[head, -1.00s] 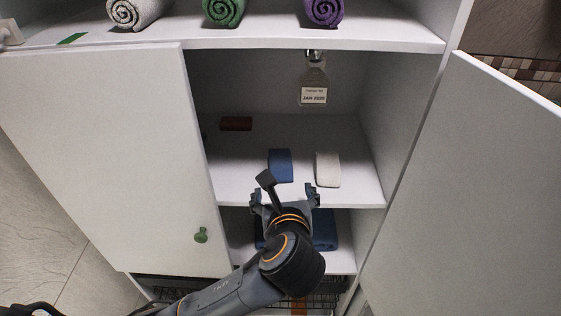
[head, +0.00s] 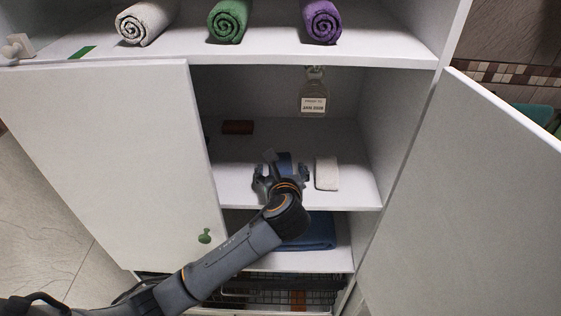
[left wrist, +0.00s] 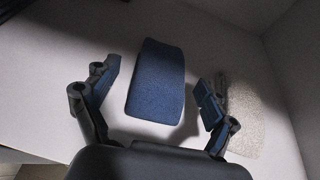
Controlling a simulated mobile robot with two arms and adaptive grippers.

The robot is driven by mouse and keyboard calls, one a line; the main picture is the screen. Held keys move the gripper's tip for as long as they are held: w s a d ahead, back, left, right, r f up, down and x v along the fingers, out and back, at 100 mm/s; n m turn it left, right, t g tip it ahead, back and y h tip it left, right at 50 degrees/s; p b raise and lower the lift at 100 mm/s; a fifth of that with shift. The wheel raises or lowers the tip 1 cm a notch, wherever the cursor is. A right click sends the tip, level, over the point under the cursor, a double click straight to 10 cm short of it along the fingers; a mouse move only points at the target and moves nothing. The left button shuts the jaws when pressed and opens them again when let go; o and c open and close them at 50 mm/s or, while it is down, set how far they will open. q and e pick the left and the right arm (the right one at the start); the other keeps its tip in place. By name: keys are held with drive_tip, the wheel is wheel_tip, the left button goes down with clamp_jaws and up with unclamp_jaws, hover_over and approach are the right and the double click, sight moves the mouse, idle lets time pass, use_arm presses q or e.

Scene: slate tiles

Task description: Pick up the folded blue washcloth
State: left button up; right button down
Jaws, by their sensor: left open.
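The folded blue washcloth (left wrist: 156,82) lies flat on the middle shelf and shows between my open fingers in the left wrist view. In the head view the washcloth (head: 284,158) is mostly hidden behind my left gripper (head: 281,174). In the left wrist view my left gripper (left wrist: 157,105) is open and empty, with one finger on each side of the cloth and apart from it. My right gripper is not in view.
A folded whitish cloth (head: 327,173) lies close on the right; it also shows in the wrist view (left wrist: 242,110). Cabinet doors stand left (head: 100,150) and right (head: 480,200). A tag (head: 313,100) hangs above. Rolled towels lie on the upper shelf (head: 300,53).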

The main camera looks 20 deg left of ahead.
use_arm(q)
drive_tip(key=shift+w+a+f, duration=0.2)
drive_tip(key=shift+w+f, duration=0.1)
drive_tip(key=shift+w, duration=0.3)
drive_tip(key=shift+s, duration=0.1)
drive_tip(key=c, duration=1.1)
drive_tip(key=shift+r, duration=0.15)
